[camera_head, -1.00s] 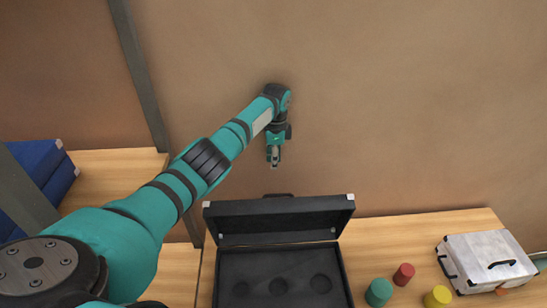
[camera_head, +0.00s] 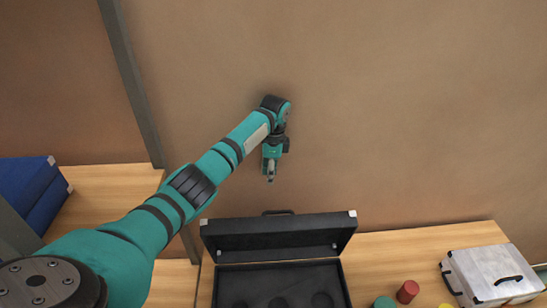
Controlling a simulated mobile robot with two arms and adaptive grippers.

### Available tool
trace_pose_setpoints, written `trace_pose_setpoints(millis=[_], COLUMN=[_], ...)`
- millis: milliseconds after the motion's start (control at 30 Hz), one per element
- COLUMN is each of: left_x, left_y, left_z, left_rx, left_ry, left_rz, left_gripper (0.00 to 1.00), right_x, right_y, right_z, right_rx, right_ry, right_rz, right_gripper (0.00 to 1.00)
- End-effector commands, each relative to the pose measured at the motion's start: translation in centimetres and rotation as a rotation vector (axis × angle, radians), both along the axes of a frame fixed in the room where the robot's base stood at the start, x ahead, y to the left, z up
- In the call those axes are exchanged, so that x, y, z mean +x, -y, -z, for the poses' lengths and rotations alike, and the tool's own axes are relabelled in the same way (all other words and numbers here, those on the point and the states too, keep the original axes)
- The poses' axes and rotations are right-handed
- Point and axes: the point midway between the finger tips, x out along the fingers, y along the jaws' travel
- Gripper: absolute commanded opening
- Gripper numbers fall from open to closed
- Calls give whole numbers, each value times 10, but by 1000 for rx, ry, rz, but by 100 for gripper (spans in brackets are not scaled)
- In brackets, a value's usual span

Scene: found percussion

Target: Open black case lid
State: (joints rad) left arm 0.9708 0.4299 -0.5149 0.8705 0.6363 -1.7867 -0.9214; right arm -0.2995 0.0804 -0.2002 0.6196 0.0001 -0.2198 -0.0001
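The black case (camera_head: 231,282) stands on the wooden table at the bottom centre. Its lid (camera_head: 278,233) is raised and tilted up at the back, with a handle on its far edge. Round recesses show in the dark insert inside. My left gripper (camera_head: 271,178) hangs above and behind the lid, pointing down, apart from it. Its fingers look close together, but they are too small to tell whether they are open or shut. My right gripper is not in view.
A silver case (camera_head: 490,272) lies on the table (camera_head: 420,248) at the right. A red cylinder (camera_head: 407,291), a green one (camera_head: 384,302) and a yellow one (camera_head: 445,306) stand between the cases. Blue boxes (camera_head: 28,190) sit on a shelf at the left.

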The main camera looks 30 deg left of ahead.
Motion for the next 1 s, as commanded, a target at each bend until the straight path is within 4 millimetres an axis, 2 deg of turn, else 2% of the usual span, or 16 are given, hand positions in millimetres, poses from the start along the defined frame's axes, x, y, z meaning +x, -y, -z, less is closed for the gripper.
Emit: trace_pose_setpoints(millis=[33,400,1000], left_x=[25,-1,-5], left_y=[-6,13,17], left_z=[-66,-85,-80], left_rx=[-4,-9,-12], left_ry=[107,72,56], left_rz=[-16,-19,-17], left_gripper=[34,34,34], right_x=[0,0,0], right_y=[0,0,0], right_z=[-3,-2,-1], right_rx=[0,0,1], right_ry=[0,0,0], right_rz=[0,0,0], right_gripper=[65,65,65])
